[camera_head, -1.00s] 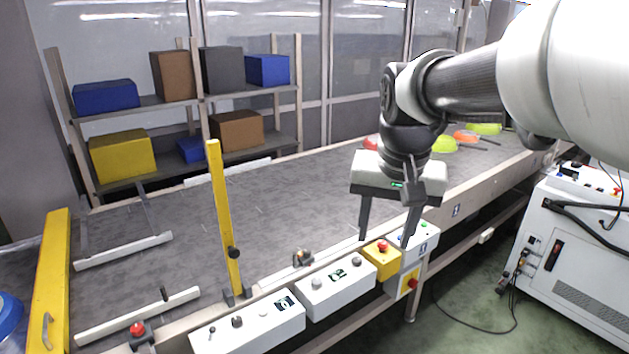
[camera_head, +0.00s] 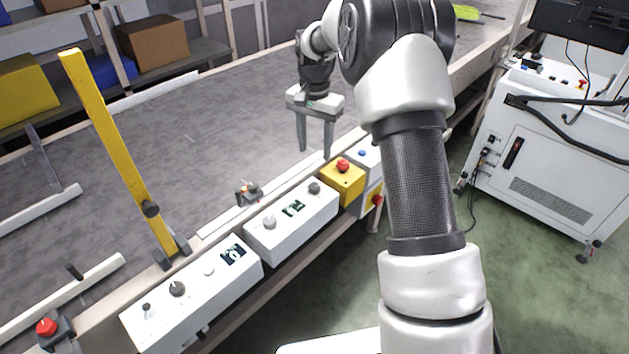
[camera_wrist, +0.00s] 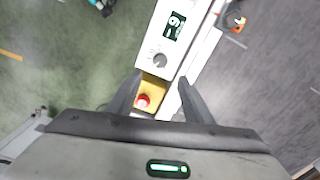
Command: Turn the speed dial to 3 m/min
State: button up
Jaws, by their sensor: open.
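Two white control boxes with dials sit along the conveyor's front edge. The nearer box (camera_head: 190,300) has a dark dial (camera_head: 177,288), a pale button, a small lever and a display (camera_head: 232,253). The farther box (camera_head: 290,222) has a pale knob (camera_head: 270,222), a display (camera_head: 293,208) and a dark grey dial (camera_head: 314,187). I cannot tell which dial sets speed, and the displays are unreadable. My gripper (camera_head: 315,152) is open and empty, pointing down above the conveyor edge near the farther box. In the wrist view a dial (camera_wrist: 159,59) lies just beyond the fingertips.
A yellow box with a red emergency button (camera_head: 343,165) adjoins the farther box; this button (camera_wrist: 143,100) shows between my fingers in the wrist view. A yellow post (camera_head: 115,150) rises from the conveyor edge. A white cabinet (camera_head: 545,165) stands right.

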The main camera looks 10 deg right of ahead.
aim_at(315, 186)
notch_tip(315, 186, down, 13)
jog(key=shift+w+f+b, duration=0.1)
jog(key=shift+b, duration=0.5)
jog(key=c, duration=1.1)
jog(key=shift+o, duration=0.2)
jog(key=shift+n, duration=0.4)
jog(key=n, duration=0.5)
jog(key=shift+n, duration=0.3)
jog(key=n, duration=0.5)
jog(key=shift+p, duration=0.4)
jog(key=shift+n, duration=0.3)
